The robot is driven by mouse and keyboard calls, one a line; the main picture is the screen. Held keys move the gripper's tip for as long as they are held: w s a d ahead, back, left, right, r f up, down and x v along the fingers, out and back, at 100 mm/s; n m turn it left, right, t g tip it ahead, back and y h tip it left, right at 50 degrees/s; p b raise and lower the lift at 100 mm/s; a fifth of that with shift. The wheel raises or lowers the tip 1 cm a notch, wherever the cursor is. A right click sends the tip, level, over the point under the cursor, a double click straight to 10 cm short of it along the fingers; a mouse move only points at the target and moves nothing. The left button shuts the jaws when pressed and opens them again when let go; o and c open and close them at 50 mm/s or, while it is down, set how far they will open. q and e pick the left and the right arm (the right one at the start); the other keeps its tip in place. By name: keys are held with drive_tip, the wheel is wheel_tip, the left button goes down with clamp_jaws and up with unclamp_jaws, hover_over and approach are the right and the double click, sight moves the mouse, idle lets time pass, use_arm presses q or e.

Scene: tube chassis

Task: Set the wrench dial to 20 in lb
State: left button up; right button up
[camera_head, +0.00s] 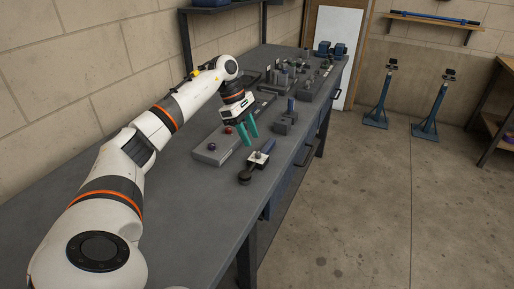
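My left gripper (251,141) hangs over the workbench with its two green fingers pointing down. The fingers stand apart with a gap between them and nothing visible in it. Just in front of it on the bench lies a small tool (258,159) with a blue handle, a pale block and a dark round end. It may be the wrench; its dial and any numbers are too small to read. The fingers look close to the tool, but I cannot tell whether they touch it. My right gripper is not in view.
A grey tray (214,151) with small red and dark balls lies left of the gripper. A grey block fixture (284,123) stands behind the tool. Several fixtures crowd the far end of the workbench (190,215). The near bench top is clear. Blue stands (379,105) are on the floor at right.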

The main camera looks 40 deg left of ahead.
sight(257, 153)
use_arm(q)
drive_tip(key=x, duration=0.5)
clamp_jaws()
